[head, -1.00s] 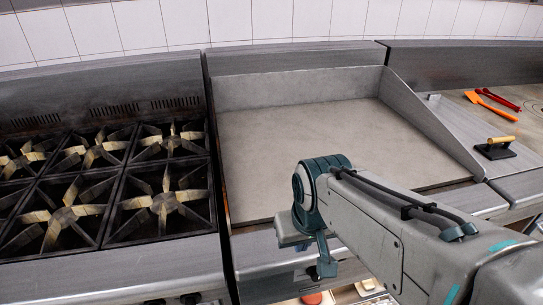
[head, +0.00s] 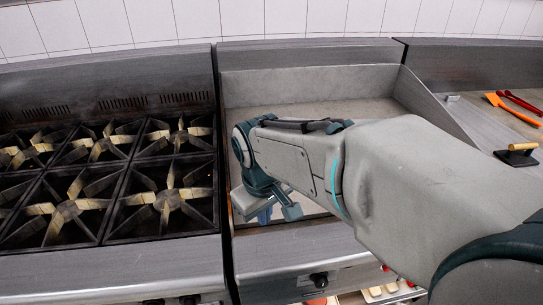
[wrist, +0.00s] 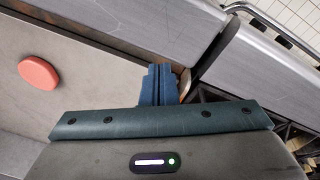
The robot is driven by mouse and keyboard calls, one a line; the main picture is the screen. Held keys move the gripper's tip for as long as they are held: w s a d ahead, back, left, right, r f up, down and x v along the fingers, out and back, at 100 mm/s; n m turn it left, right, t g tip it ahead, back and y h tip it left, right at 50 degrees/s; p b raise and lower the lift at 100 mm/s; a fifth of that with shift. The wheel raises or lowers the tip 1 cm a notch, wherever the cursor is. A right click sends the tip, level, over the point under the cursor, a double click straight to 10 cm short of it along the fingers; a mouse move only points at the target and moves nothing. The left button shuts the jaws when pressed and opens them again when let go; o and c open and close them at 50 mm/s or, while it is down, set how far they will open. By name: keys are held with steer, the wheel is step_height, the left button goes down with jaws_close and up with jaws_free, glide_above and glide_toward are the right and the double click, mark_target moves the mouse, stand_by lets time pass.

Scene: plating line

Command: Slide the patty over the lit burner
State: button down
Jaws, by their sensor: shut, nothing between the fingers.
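The patty (wrist: 39,73) is a pink-red disc lying flat on the pale griddle plate (wrist: 75,25) in the wrist view. It is apart from my gripper (wrist: 160,68), whose blue fingers are shut together with nothing between them. The fingers are near the griddle's front left corner. In the head view my gripper (head: 265,215) points down over the front left of the griddle (head: 290,115). My arm hides much of the plate there, and I do not see the patty on it. I see no flame, so I cannot tell which burner is lit.
Left of the griddle is a black range (head: 110,195) with several burner grates. Raised steel walls stand behind and right of the griddle. On the right counter lie an orange spatula (head: 515,108), a red utensil (head: 520,100) and a press with a wooden handle (head: 518,152).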

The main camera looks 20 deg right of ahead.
steer(key=w+d+f+n+g+h+b, duration=0.1)
steer(key=w+d+n+g+h, duration=0.1)
steer(key=w+d+n+h, duration=0.5)
steer(key=w+d+f+n+g+h+b, duration=0.1)
steer(key=w+d+n+g+b, duration=0.3)
steer(key=w, duration=0.8)
steer(key=shift+n+t, duration=0.5)
steer(key=shift+t, duration=0.4)
steer(key=x, duration=0.3)
steer(key=p+x, duration=0.1)
steer(key=x, duration=0.2)
steer(key=a+p+x, duration=0.1)
steer(key=x, duration=0.2)
steer(key=shift+s+f, duration=0.3)
steer(key=shift+f, duration=0.05)
steer(key=shift+s+d, duration=0.25)
steer(key=shift+d, duration=0.75)
steer(key=shift+s+d, duration=0.3)
steer(key=shift+d, duration=0.7)
